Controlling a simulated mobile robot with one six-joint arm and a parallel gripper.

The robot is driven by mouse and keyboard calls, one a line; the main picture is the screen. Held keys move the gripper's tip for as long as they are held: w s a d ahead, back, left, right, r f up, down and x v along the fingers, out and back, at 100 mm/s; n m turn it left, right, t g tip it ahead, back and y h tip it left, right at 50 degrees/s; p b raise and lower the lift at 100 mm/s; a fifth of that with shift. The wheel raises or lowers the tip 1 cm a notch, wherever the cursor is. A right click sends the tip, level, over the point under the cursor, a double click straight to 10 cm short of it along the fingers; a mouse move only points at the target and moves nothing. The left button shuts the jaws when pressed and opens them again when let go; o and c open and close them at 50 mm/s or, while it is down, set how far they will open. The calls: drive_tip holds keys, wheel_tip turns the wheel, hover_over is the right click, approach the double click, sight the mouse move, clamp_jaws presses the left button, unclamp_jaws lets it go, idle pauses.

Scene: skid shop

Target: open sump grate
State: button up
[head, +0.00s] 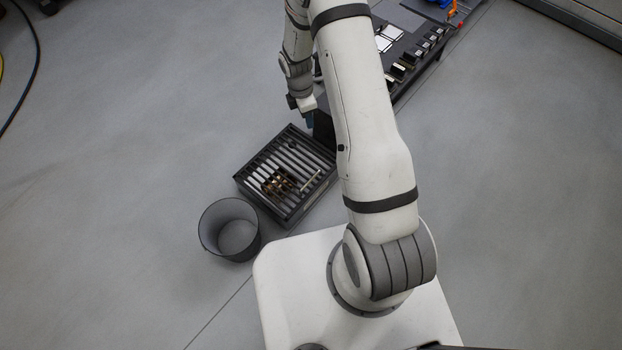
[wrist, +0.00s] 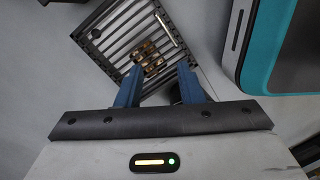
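The sump grate (head: 270,160) is a dark slatted square on the floor in the head view, lying flat in its frame. It also shows in the wrist view (wrist: 125,45). A pale bar handle (head: 310,181) lies across the slats on its right side, and it also shows in the wrist view (wrist: 166,28). A clump of brown metal pieces (head: 277,184) sits on the slats beside the handle. My gripper (wrist: 158,72) is open and empty, its two blue fingers apart. In the head view it hangs above the grate's far corner, partly hidden by my arm.
A grey open bin (head: 230,230) stands on the floor close to the grate's near left corner. A dark bench (head: 410,50) with several small items stands behind my arm. A cable (head: 30,80) lies at the far left. The floor left of the grate is clear.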

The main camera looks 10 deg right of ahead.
wheel_tip(320, 180, down, 24)
drive_tip(key=s+n+g+b, duration=0.1)
drive_tip(key=s+n+b, duration=0.1)
drive_tip(key=n+b, duration=0.35)
drive_tip(key=b, duration=0.2)
hover_over(311, 174)
drive_tip(key=s+a, duration=0.1)
drive_tip(key=s, duration=0.3)
drive_tip(key=shift+n, duration=0.25)
drive_tip(key=f, duration=0.7)
drive_tip(key=shift+w+f, duration=0.2)
drive_tip(key=shift+f, duration=0.05)
clamp_jaws()
